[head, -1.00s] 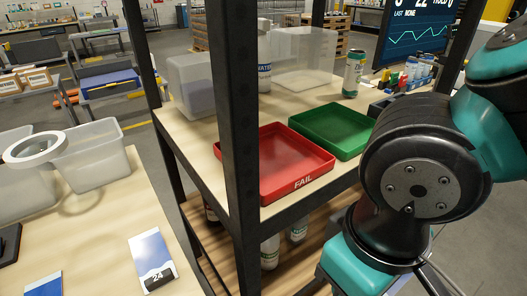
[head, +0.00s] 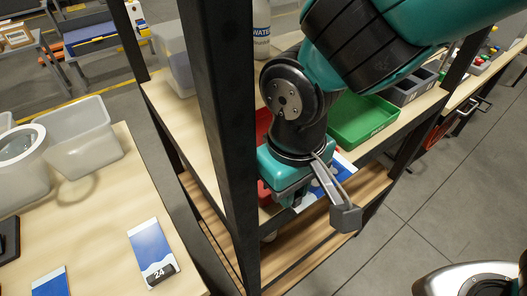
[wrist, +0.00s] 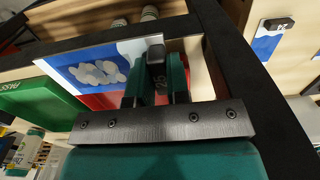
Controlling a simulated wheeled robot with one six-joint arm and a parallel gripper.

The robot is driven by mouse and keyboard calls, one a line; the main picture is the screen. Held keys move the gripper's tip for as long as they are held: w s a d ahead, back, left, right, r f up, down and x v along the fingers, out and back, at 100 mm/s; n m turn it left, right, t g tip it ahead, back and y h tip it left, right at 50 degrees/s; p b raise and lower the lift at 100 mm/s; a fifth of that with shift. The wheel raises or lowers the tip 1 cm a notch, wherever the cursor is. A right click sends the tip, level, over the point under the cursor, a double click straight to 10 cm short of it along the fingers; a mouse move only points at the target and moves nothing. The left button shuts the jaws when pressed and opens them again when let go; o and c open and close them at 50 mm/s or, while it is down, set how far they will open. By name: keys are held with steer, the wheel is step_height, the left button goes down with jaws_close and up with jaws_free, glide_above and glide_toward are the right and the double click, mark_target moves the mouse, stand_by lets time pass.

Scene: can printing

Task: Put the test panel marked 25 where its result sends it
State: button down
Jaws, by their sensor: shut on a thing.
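The test panel marked 25 (wrist: 92,72) is blue and white with pale blotches on the blue. In the head view the panel (head: 343,167) shows partly, beside my gripper at the shelf's front edge. The red tray (head: 263,122) is mostly hidden behind my arm; in the wrist view red shows (wrist: 95,101) beyond the panel. The green tray (head: 362,120), marked PASS, is empty on the right. Whether the panel touches the red tray I cannot tell.
A dark shelf post (head: 222,130) stands just left of my gripper. Another panel, marked 24 (head: 152,250), lies on the left table with a clear bin (head: 80,140). A grey divided organiser (head: 410,88) stands right of the green tray. A water bottle (head: 261,25) stands behind.

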steer(key=w+a, duration=0.1)
steer(key=w+a+p, duration=0.1)
steer(key=w, duration=0.1)
steer(key=w+a, duration=0.1)
steer(key=w, duration=0.1)
steer(key=shift+w+a+r, duration=0.1)
steer(key=shift+w+a, duration=0.1)
steer(key=shift+a, duration=0.1)
steer(key=shift+f+p, duration=0.75)
steer(key=shift+f, duration=1.1)
steer(key=shift+f, duration=0.1)
steer(key=shift+f, duration=0.15)
steer(key=c, duration=1.4)
jaws_free()
step_height(320, 180, up, 8)
steer(key=shift+r+b, duration=0.1)
steer(key=shift+b, duration=0.55)
